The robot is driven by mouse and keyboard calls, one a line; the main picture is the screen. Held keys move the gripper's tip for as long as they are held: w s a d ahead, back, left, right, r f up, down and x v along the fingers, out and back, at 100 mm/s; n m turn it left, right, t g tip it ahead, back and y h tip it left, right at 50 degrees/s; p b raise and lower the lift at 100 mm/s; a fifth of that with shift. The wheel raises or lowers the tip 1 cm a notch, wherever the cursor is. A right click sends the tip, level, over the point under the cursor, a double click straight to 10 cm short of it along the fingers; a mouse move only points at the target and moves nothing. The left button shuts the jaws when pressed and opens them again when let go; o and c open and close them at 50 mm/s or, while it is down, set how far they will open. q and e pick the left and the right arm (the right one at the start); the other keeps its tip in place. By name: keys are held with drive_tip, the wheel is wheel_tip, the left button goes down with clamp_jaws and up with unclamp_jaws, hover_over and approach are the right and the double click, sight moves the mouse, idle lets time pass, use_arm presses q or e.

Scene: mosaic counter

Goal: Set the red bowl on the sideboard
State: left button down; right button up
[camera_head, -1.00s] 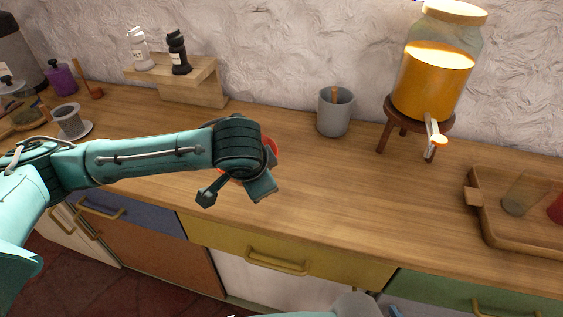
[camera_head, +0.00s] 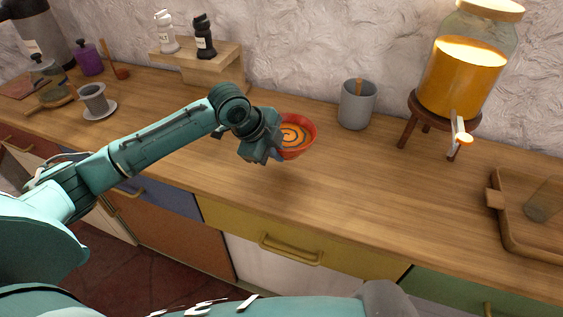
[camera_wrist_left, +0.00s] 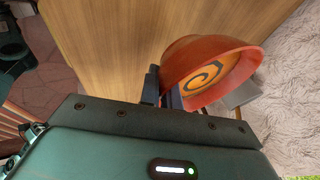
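The red bowl (camera_head: 311,141), with an orange spiral inside, is at my left gripper (camera_head: 275,150) in the head view, over the wooden counter (camera_head: 380,190). In the left wrist view the bowl (camera_wrist_left: 197,57) looks tilted, and its rim meets the closely set fingers of the left gripper (camera_wrist_left: 163,90). The left gripper looks shut on the rim. The bowl appears to be held above the counter, though the gap beneath it is hard to judge. My right gripper is not in view.
A grey cup (camera_head: 357,108) and a juice dispenser on a stand (camera_head: 425,112) are behind and right of the bowl. A wooden tray (camera_head: 520,235) is at far right. A riser with bottles (camera_head: 197,65) is at back left. The middle counter is clear.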

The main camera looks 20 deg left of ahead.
use_arm(q)
drive_tip(key=shift+f, duration=2.3)
drive_tip(key=shift+f, duration=0.1)
drive_tip(key=c, duration=2)
unclamp_jaws()
drive_tip(key=shift+f, duration=0.15)
drive_tip(key=shift+c, duration=0.2)
drive_tip(key=o, duration=0.4)
drive_tip(key=shift+r, duration=0.4)
drive_tip(key=v, duration=1.1)
drive_tip(key=shift+s+r, duration=0.25)
